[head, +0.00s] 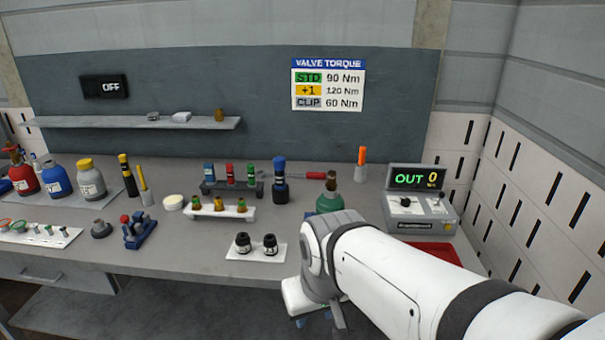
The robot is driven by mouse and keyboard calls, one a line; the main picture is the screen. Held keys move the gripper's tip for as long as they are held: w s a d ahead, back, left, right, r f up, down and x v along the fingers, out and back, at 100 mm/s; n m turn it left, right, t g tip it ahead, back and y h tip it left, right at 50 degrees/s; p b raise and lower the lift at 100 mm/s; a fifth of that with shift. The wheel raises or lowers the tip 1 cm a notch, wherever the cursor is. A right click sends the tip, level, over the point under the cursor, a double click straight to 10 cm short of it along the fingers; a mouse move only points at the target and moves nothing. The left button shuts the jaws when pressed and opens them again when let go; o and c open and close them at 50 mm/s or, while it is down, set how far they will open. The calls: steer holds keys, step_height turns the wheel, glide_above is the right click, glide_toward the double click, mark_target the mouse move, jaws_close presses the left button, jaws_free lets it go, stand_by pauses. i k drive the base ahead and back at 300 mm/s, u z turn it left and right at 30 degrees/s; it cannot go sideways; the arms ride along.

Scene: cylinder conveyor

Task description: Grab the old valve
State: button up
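A green cylinder (329,203) stands on the bench right of centre, partly hidden behind my arm. A small brownish valve (331,181) sits upright on its top; I take this for the old valve. My white arm reaches in from the lower right and bends down in front of the cylinder. The fingers of my gripper do not show, so I cannot see whether they are open or shut. No contact between my arm and the valve is visible.
A torque unit (420,205) reading OUT 0 stands at right. More cylinders (90,179) stand at far left.

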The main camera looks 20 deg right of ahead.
mark_target(331, 184)
steer(key=z, duration=0.15)
steer(key=i, duration=1)
steer(key=z, duration=0.05)
